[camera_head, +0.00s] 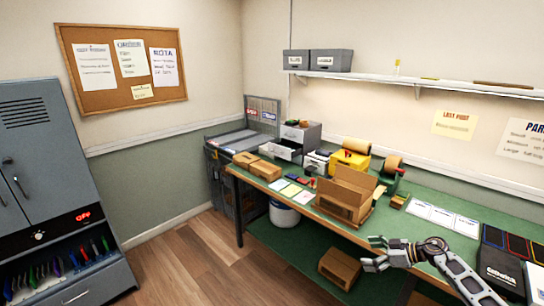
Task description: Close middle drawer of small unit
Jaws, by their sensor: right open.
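The small grey drawer unit (311,134) stands at the back left end of the green-topped workbench, by the wall. One of its drawers (282,152) stands pulled out toward the front left, with its inside showing. It appears to be the middle one, though the lower part of the unit is partly hidden. Small items lie on top of the unit. My right gripper (372,253) is open and empty over the front edge of the bench, well to the right of the unit and nearer to me. My left gripper is not in view.
An open cardboard box (345,195) stands on the bench between my right gripper and the unit. A yellow device (349,162), tape dispenser (390,172) and brown parcels (264,169) are nearby. White sheets (444,217) lie right. Floor (200,262) is clear at left.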

